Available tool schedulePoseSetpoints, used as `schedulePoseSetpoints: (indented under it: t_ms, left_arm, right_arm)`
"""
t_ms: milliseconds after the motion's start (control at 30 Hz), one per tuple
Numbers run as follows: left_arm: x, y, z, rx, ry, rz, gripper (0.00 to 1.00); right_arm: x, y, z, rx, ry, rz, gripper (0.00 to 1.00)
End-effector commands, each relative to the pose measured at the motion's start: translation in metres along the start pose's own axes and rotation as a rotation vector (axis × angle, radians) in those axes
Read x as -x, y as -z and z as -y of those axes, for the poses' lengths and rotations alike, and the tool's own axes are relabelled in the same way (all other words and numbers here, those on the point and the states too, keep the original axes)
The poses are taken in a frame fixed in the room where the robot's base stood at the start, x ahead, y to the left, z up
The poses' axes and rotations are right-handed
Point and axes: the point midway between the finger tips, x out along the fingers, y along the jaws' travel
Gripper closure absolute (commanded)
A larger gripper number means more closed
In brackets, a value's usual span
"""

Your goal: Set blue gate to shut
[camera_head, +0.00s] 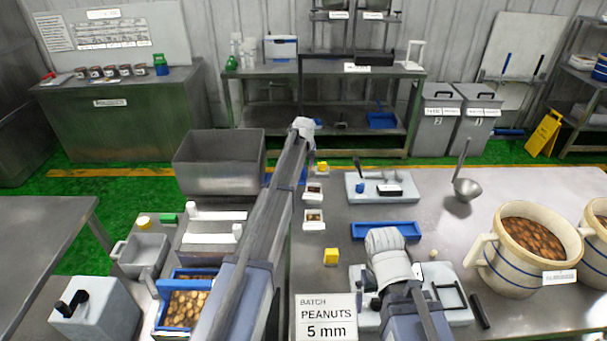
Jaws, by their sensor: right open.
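I cannot pick out the blue gate for certain. A blue part (271,178) shows beside my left arm, right of the grey metal hopper, and is mostly hidden by that arm. My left gripper (303,126) is at the far end of the long arm, beyond the hopper; its fingers cannot be made out. My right gripper (385,240) is open over the front of the table, just before a blue tray (396,230) and above a light grey plate (455,308). It holds nothing that I can see.
The grey hopper (215,168) stands at the back left. A large mug (500,270) and a ladle (467,188) stand right. Bare tabletop lies between.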

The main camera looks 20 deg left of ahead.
Motion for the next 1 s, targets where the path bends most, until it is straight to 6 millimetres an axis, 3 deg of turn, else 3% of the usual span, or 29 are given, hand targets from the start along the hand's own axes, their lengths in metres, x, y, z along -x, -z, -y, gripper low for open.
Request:
schedulePoseSetpoints:
  t_ms: [33,133,500,1000]
  left_arm:
    - [-0.013,-0.001,0.0,0.0,0.0,0.0,0.43]
    - [-0.022,-0.001,0.0,0.0,0.0,0.0,0.43]
    - [-0.024,0.0,0.0,0.0,0.0,0.0,0.43]
    - [-0.024,0.0,0.0,0.0,0.0,0.0,0.99]
  right_arm:
    - [-0.013,0.001,0.001,0.0,0.0,0.0,0.0]
    - [-0.02,0.001,0.002,0.0,0.0,0.0,0.0]
    - [-0.022,0.001,0.002,0.0,0.0,0.0,0.0]
    - [-0.022,0.001,0.002,0.0,0.0,0.0,0.0]
